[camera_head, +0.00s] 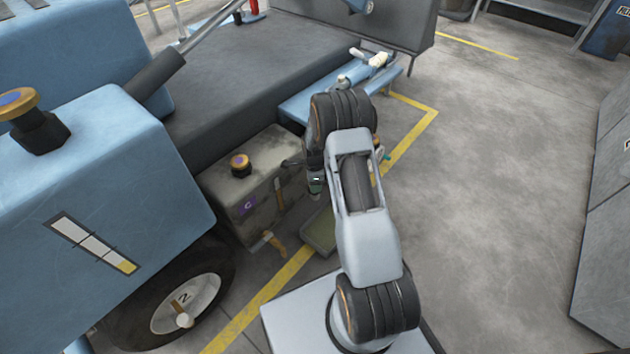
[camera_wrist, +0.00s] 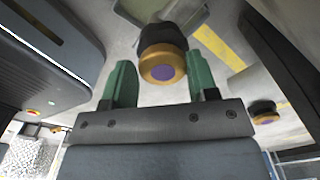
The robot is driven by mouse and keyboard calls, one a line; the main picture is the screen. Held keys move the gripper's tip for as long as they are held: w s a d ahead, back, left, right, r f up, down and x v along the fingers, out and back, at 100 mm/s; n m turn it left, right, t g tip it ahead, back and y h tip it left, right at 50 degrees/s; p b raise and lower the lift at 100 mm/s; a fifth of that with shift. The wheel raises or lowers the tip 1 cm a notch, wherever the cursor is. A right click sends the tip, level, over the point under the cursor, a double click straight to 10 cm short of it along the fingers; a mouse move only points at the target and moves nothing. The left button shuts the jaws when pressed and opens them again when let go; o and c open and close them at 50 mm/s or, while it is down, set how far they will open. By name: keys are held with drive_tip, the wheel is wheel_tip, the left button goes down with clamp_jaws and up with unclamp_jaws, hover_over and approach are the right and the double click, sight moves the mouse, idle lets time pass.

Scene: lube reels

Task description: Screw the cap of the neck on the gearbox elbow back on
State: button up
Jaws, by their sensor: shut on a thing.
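In the wrist view my gripper (camera_wrist: 163,80) has its green fingers closed on both sides of a gold cap (camera_wrist: 163,66) with a purple centre. A dark round part (camera_wrist: 160,35) lies directly behind the cap; I cannot tell whether it is the neck or part of the cap. In the head view my gripper (camera_head: 316,180) is beside the right end of the dirty beige gearbox (camera_head: 262,180), mostly hidden by my arm. The elbow and the held cap are not clear there.
Another gold cap (camera_head: 240,160) is on top of the gearbox, with a gold-handled part (camera_head: 270,241) low on its front. A shallow tray (camera_head: 320,232) is on the floor below. The blue machine body (camera_head: 110,170) is at left. Open floor (camera_head: 500,180) is at right.

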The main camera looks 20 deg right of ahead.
drive_tip(key=o, duration=1)
drive_tip(key=shift+w+d+m, duration=0.15)
drive_tip(key=shift+m, duration=0.15)
drive_tip(key=shift+o, duration=0.7)
drive_tip(key=shift+f, duration=0.1)
drive_tip(key=shift+o, duration=1.1)
drive_tip(key=shift+w+r+p, duration=0.1)
drive_tip(key=shift+r+p, duration=0.4)
drive_tip(key=shift+r, duration=0.1)
drive_tip(key=shift+r+p, duration=1.65)
drive_tip(key=shift+r, duration=0.75)
